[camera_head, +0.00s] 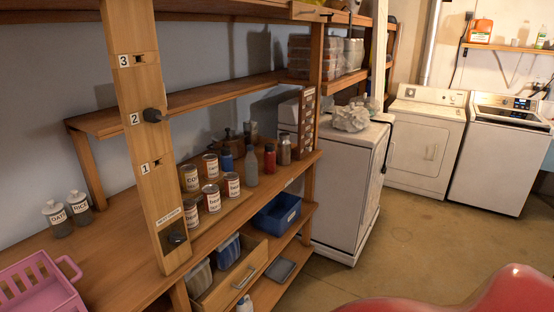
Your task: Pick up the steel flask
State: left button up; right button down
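Several bottles stand in a row on the wooden workbench (110,262): a blue one (226,163), a slim grey one (251,167), a red one (270,161) and a grey-brown one with a dark cap (284,153). The slim grey bottle, upright with a narrow neck, looks most like the steel flask, but at this size I cannot be sure of its material. Neither of my grippers shows in the head view.
Several labelled cans (211,200) stand left of the bottles. A numbered wooden post (150,180) rises at the bench's front. An open drawer (243,272) juts out below, beside a blue bin (277,214). A pink basket (38,290) sits front left.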

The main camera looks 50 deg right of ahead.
aim_at(284, 145)
jog(key=z, duration=1.65)
